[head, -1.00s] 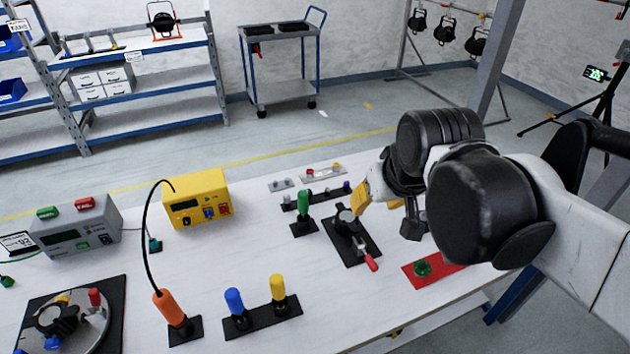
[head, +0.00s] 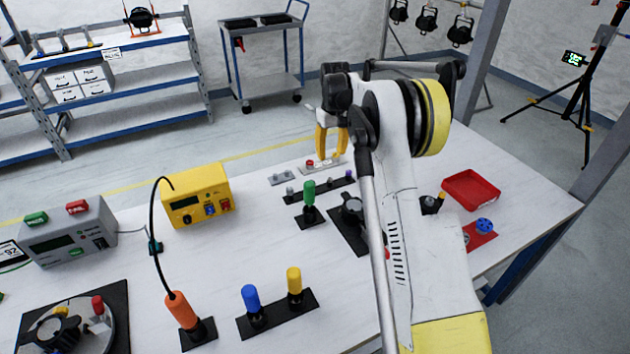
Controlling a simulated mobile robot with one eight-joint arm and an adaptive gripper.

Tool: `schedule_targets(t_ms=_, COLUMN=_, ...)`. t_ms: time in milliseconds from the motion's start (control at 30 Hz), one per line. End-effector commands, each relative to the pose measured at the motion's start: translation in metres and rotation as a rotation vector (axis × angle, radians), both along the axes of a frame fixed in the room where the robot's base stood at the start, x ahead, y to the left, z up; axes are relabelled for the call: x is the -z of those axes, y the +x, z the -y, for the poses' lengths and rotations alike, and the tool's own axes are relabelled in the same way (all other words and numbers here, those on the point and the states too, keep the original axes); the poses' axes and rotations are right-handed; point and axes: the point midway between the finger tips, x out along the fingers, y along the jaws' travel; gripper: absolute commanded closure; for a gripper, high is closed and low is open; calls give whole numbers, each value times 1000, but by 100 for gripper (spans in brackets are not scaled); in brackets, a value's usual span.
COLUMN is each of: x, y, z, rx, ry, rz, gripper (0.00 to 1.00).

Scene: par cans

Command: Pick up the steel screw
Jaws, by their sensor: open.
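My gripper (head: 331,153) has yellow fingers that point down, apart and empty, over the back edge of the white table. Its tips appear close to a pale plate (head: 312,168) with a small red piece on it; I cannot tell the height between them. A black strip (head: 305,190) with several small pieces lies just in front, a silvery one (head: 290,191) at its left end. A small grey plate (head: 282,178) with tiny pieces lies left of the pale plate. The steel screw is too small to tell apart for sure among these pieces.
A green-handled tool (head: 309,196) stands in front of the strip. A black clamp fixture (head: 349,235) is partly hidden by my arm. A yellow power box (head: 196,196) stands to the left. A red tray (head: 471,190) lies to the right. Blue and yellow handles (head: 251,298) stand in front.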

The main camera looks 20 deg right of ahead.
Motion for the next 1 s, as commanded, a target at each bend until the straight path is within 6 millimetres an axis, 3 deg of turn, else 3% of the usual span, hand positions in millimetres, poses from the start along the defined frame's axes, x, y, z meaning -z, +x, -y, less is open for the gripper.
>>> schedule_targets(t_ms=133, x=23, y=5, z=11, rx=-1, ry=6, rz=-22, gripper=56)
schedule_targets(t_ms=500, x=76, y=6, z=11, rx=-2, ry=7, rz=-24, gripper=56)
schedule_targets(t_ms=667, x=88, y=7, z=12, rx=-2, ry=7, rz=-24, gripper=56)
schedule_targets(t_ms=1000, x=133, y=10, z=14, rx=-2, ry=7, rz=-24, gripper=56)
